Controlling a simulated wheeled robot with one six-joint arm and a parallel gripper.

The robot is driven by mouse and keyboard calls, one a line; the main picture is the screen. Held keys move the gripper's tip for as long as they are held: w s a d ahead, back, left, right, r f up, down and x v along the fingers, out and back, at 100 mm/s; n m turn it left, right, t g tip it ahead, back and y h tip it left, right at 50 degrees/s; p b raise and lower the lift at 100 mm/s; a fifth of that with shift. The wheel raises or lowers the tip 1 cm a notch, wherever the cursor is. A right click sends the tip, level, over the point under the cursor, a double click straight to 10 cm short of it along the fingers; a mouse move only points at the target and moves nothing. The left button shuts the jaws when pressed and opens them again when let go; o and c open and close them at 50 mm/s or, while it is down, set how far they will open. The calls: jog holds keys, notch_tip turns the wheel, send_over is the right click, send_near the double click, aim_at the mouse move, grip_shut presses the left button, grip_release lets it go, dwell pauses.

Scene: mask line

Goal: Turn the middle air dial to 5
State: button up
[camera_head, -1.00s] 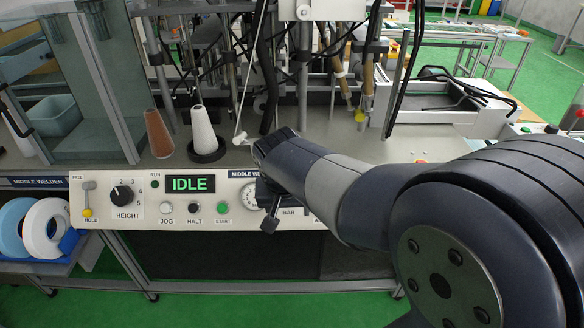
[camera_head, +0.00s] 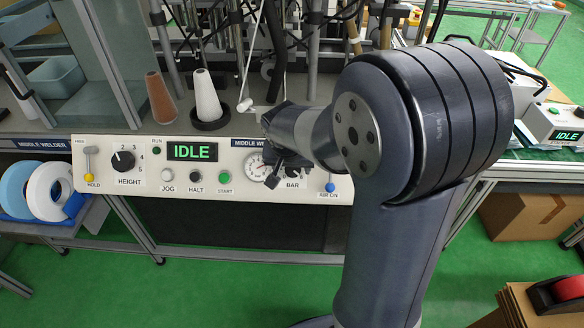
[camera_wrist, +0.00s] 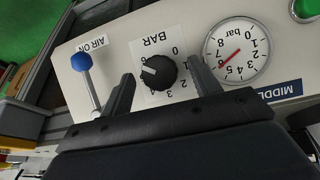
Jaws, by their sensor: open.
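My gripper (camera_wrist: 162,88) is open, with one finger on each side of the knob and a gap to each. Contact is not visible. In the head view my gripper (camera_head: 275,172) is at the panel's right part and mostly hides the dial. A round gauge (camera_wrist: 237,53) sits beside the dial, its red needle pointing to the lower left, near 5 or 6.
A lever with a blue ball (camera_wrist: 81,62), labelled AIR ON, stands close to one finger. In the head view the panel (camera_head: 150,150) also bears a HEIGHT knob (camera_head: 123,161), a green IDLE display (camera_head: 192,152) and several buttons. A white cone (camera_head: 206,97) stands behind the panel.

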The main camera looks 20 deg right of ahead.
jog(key=shift+f, duration=0.25)
jog(key=c, duration=1)
jog(key=n+h+b, duration=0.1)
jog(key=n, duration=0.1)
jog(key=shift+a+f+n+h, duration=0.1)
jog(key=shift+n+h, duration=0.2)
jog(key=shift+n, duration=0.1)
jog(key=shift+a+n+h+b, duration=0.1)
jog(key=shift+n+h+b, duration=0.8)
jog(key=shift+n, duration=0.6)
